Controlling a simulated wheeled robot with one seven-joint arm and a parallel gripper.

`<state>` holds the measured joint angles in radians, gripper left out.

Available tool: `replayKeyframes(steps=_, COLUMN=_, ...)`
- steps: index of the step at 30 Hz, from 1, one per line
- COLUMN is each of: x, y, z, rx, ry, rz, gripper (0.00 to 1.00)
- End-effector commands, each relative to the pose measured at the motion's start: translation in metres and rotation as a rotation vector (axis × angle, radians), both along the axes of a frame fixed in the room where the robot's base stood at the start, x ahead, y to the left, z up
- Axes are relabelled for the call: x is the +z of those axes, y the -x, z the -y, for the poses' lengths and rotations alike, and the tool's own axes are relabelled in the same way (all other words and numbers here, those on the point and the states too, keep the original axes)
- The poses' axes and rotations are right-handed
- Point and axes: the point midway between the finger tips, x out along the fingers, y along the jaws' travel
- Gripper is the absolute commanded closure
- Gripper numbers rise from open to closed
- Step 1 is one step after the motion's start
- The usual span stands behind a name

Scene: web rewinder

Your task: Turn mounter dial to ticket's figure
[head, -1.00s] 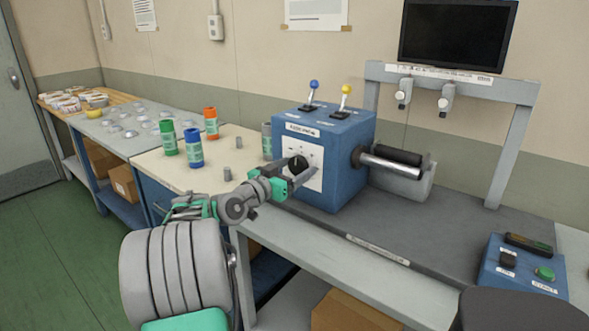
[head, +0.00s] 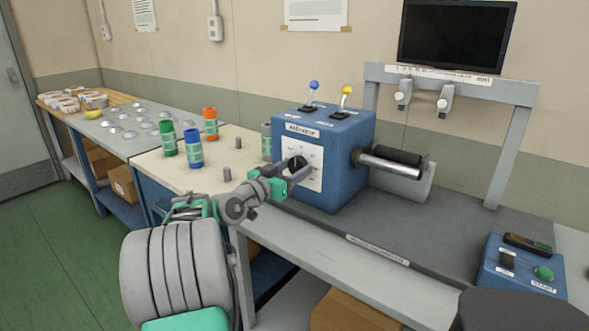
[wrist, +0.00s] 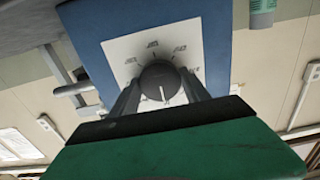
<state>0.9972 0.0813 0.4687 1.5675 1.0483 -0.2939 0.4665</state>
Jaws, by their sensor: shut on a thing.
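The mounter is a blue box (head: 347,170) on the grey bench, with a white dial plate (head: 316,170) on its front. The black dial (head: 297,163) sits on that plate and also shows in the wrist view (wrist: 159,82). Its white pointer line is visible in the wrist view, but the printed figures around it are too blurred to read. My gripper (head: 296,175) is at the front of the box; in the wrist view its fingers (wrist: 160,95) are shut on the dial, one on each side. No ticket with a legible figure can be made out.
Blue and yellow levers (head: 345,97) stand on the box, and a roller (head: 392,164) sticks out to its right. Green, blue (head: 193,148) and orange bottles stand on the left bench. A control box (head: 520,268) with a green button is at right.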

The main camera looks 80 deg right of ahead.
Motion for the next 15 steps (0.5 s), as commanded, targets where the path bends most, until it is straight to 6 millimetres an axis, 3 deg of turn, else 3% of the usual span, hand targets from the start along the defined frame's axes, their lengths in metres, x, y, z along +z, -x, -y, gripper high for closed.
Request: replayKeyframes(steps=15, x=0.0007, y=0.0021, z=-0.0035, rx=-0.006, ry=-0.079, rz=-0.180, gripper=0.86)
